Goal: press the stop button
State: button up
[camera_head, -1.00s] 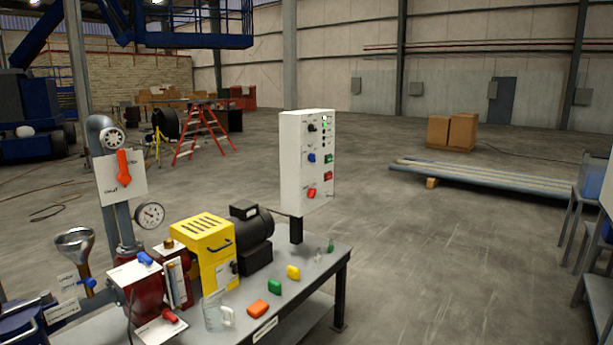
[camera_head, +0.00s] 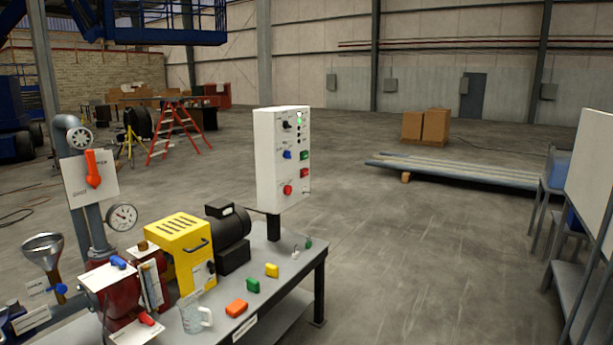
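A white control box (camera_head: 269,159) stands on a post at the far right end of the bench. Its front carries a green button (camera_head: 304,155) with a red button (camera_head: 304,173) just below it. A round red knob or button (camera_head: 288,189) sits lower left, below a blue knob (camera_head: 287,154). The labels are too small to read, so I cannot tell by text which is the stop button. My gripper is not in view.
The bench (camera_head: 282,284) holds a yellow-covered pump (camera_head: 181,243), a glass jug (camera_head: 192,315) and several small coloured blocks. A shelf and a white board (camera_head: 591,180) stand at the right edge. Pipes (camera_head: 455,170) lie on the floor behind. The floor right of the bench is clear.

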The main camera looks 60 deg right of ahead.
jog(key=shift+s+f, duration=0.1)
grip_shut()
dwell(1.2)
